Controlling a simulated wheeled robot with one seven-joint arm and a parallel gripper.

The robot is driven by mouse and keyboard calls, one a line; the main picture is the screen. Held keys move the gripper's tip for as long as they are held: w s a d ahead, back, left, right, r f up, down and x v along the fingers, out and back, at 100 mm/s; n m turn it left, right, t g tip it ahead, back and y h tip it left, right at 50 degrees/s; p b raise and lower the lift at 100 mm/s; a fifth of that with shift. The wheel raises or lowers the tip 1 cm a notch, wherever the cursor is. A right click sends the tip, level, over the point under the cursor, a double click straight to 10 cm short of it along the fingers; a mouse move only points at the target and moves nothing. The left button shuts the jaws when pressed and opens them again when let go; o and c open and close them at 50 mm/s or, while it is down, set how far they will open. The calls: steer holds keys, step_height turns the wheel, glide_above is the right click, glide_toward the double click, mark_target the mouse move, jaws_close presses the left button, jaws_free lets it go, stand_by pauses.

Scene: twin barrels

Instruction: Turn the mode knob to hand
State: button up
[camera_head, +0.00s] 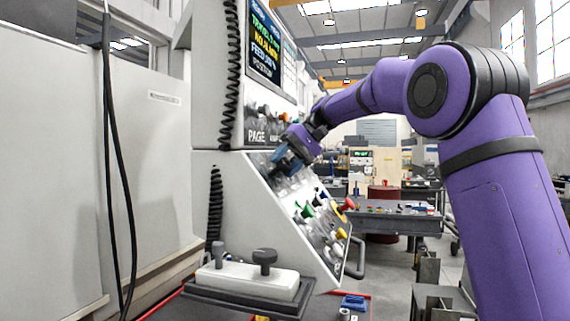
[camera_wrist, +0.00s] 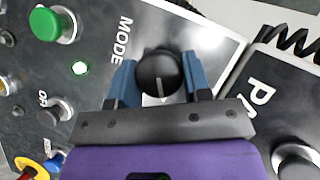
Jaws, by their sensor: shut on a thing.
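The mode knob (camera_wrist: 160,75) is a round black knob with a light pointer line, beside the word MODE on the dark panel in the wrist view. The pointer line runs toward my gripper's palm, near the bottom of the picture. My gripper (camera_wrist: 159,78) has its two blue fingers on either side of the knob, shut on it. In the head view my gripper (camera_head: 287,163) is at the upper part of the sloped control panel (camera_head: 262,172), and it hides the knob there. The knob's position labels, including any for hand, are not readable.
A red knob (camera_head: 348,204) stands out lower on the panel. A white pendant box (camera_head: 250,279) lies in front of the panel.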

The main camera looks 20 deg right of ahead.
steer(key=o, duration=0.9)
steer(key=v, duration=1)
steer(key=shift+d+r, duration=0.3)
steer(key=s+a+f+m+t+h, duration=0.1)
steer(key=s+a+f+h, duration=0.15)
steer(key=s, duration=0.65)
steer(key=s+a+f+m+t+h, duration=0.15)
steer(key=s+f, duration=0.25)
steer(key=s, duration=0.5)
steer(key=s+d+f+t+h, duration=0.1)
steer(key=s+f+h, duration=0.1)
steer(key=s+f, duration=0.7)
steer(key=s+d+f+n+t+h, duration=0.1)
steer(key=s+d+f+t+h, duration=0.1)
steer(key=s+f, duration=0.7)
steer(key=shift+s+f+h, duration=0.3)
steer(key=shift+s, duration=0.6)
